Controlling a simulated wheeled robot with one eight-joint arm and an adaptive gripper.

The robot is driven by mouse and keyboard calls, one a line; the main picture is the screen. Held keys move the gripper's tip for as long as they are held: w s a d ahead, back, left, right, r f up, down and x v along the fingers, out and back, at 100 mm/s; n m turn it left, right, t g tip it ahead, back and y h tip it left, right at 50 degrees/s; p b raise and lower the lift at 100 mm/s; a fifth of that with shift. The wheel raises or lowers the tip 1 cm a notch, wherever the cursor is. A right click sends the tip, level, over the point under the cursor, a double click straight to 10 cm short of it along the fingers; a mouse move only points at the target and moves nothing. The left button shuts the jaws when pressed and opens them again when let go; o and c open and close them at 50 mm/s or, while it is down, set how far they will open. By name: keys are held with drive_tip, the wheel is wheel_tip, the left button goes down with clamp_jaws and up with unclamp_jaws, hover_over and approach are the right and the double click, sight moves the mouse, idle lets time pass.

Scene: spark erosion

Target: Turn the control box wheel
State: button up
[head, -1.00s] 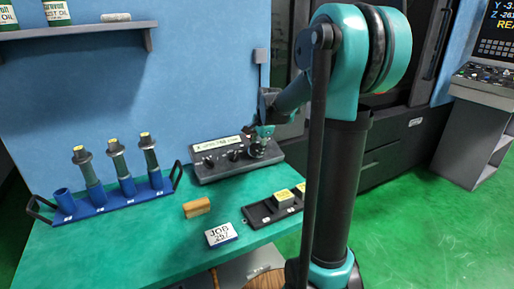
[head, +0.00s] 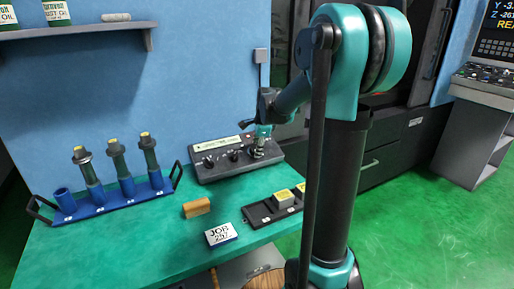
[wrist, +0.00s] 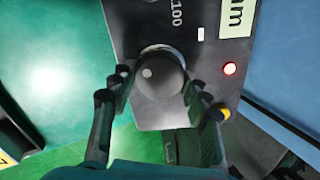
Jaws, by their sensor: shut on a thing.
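The control box (head: 205,174) is a dark grey panel with knobs, standing at the back right of the green bench against the blue wall. My gripper (wrist: 157,88) is over its right end, and its fingers are shut on the wheel (wrist: 163,70), one on each side. The wheel is round and dark grey, with a small pale spot on its face. In the head view my gripper (head: 258,146) hides most of the wheel.
A blue rack (head: 110,206) with several tool holders stands on the left of the bench. A shelf (head: 90,31) is above left.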

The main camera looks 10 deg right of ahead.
drive_tip(key=o, duration=1.2)
drive_tip(key=shift+c, duration=0.2)
drive_tip(key=v, duration=1.2)
